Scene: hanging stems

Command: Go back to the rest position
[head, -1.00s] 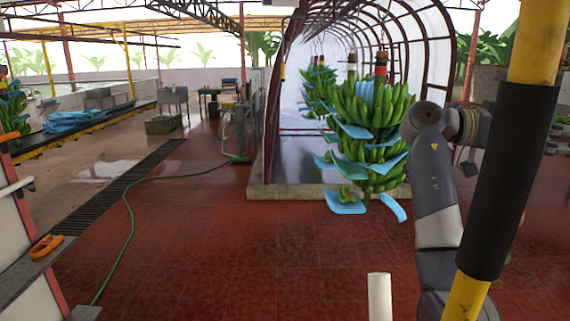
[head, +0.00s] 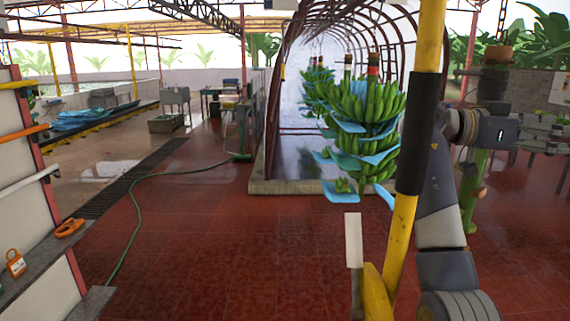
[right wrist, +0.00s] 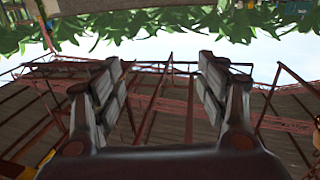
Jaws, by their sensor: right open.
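My right arm stands at the right of the head view, bent upward. My right gripper (right wrist: 158,62) shows in the right wrist view with its two dark fingers wide apart. Nothing is between them but roof frame and sky. My left gripper is not in view. A hanging banana bunch (head: 366,112) with blue sheets between its hands is left of my right arm, apart from it.
A yellow pole (head: 432,45) with a black sleeve (head: 419,135) crosses close in front of my right arm. A shelf rack (head: 40,245) with orange tools stands at left. A green hose (head: 140,215) lies on the red floor, which is open in the middle.

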